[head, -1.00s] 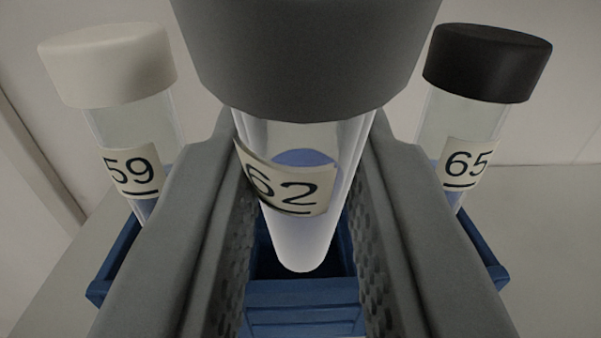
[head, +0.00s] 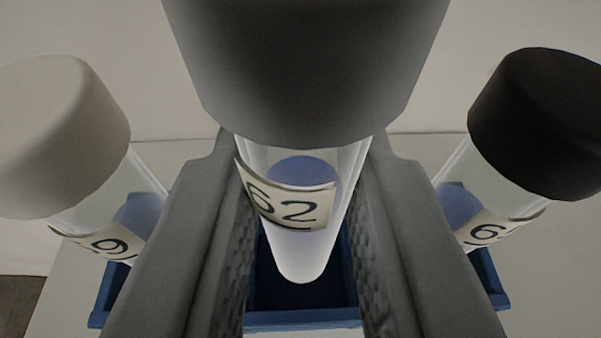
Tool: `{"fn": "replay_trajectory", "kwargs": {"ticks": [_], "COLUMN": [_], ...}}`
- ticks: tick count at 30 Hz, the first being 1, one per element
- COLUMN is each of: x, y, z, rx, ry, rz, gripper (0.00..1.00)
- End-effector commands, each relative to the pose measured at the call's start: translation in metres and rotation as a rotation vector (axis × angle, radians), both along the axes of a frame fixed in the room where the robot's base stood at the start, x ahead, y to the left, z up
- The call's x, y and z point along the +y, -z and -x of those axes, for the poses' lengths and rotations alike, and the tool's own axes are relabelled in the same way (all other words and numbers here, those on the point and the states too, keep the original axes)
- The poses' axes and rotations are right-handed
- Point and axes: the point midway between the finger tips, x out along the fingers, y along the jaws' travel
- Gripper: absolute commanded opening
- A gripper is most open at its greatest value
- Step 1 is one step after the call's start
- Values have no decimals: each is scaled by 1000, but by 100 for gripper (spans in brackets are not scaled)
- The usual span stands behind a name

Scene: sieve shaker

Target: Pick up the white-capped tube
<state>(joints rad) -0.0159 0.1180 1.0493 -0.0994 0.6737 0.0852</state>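The white-capped tube (head: 55,135) is at the left edge of the view, tilted in the picture, its label partly hidden by my left finger; a "9" shows on it. My gripper (head: 303,165) points away from me with its fingers apart. Between the fingers is a different tube (head: 300,255), with a dark grey cap and the label 62. The white-capped tube is outside the fingers, to the left. Whether the fingers touch the 62 tube is hard to see.
A black-capped tube (head: 500,215) is close to the right of my gripper. A blue rack (head: 300,320) is below the tubes on a pale surface. A plain light wall is behind. Side room around the fingers is tight.

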Motion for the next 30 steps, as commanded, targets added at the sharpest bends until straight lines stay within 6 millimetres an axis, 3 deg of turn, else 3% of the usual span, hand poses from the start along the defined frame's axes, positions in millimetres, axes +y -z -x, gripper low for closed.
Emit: {"fn": "replay_trajectory", "kwargs": {"ticks": [27,28,30], "x": [0,0,0], "y": [18,18,18], "z": [-1,-2,-2], "rx": [33,33,32], "ry": [-2,-2,-2], "rz": [-2,-2,-2], "gripper": [0,26,29]}}
